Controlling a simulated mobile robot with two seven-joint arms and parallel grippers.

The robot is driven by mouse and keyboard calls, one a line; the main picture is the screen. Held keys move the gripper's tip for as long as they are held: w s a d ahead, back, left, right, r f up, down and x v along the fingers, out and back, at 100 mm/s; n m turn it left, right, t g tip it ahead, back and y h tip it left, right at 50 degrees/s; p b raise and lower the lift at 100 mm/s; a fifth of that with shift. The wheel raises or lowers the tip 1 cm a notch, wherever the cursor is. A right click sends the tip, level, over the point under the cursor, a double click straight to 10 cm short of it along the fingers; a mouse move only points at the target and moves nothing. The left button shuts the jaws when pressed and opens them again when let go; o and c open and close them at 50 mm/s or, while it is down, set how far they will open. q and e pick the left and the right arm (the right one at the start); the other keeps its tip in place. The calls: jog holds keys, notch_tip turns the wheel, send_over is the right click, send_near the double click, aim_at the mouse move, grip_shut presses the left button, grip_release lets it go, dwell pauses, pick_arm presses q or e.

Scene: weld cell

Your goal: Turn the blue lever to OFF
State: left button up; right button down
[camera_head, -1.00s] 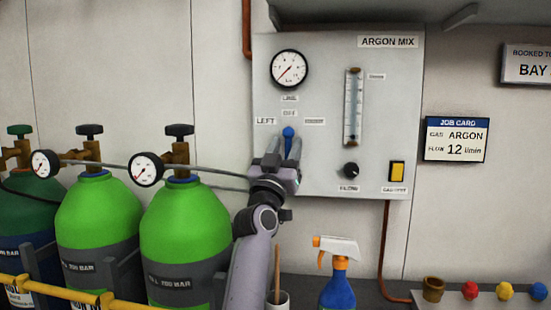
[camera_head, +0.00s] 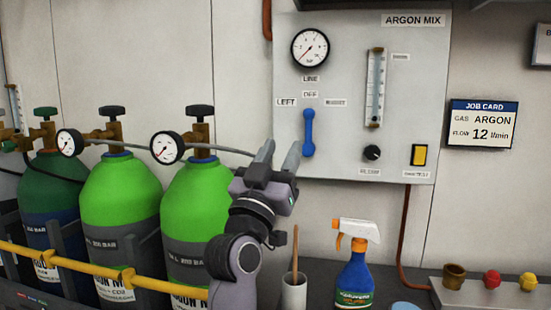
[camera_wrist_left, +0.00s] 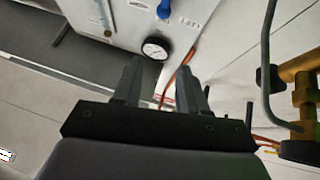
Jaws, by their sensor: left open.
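The blue lever (camera_head: 309,133) is on the grey ARGON MIX panel (camera_head: 345,160). In the left wrist view, nothing is between the fingers (camera_wrist_left: 158,75), and part of the lever (camera_wrist_left: 165,10) shows at the top edge. My right gripper is not in view.
Green gas cylinders (camera_head: 120,205) with gauges and a hose stand left, behind a yellow rail (camera_head: 80,265). A spray bottle (camera_head: 355,270) and a cup (camera_head: 293,290) stand below the panel. A round gauge (camera_head: 310,47) and a yellow switch (camera_head: 419,155) are on the panel.

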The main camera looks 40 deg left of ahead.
pick_arm(q)
jog(key=shift+s+d, duration=0.25)
jog(key=shift+s, duration=0.8)
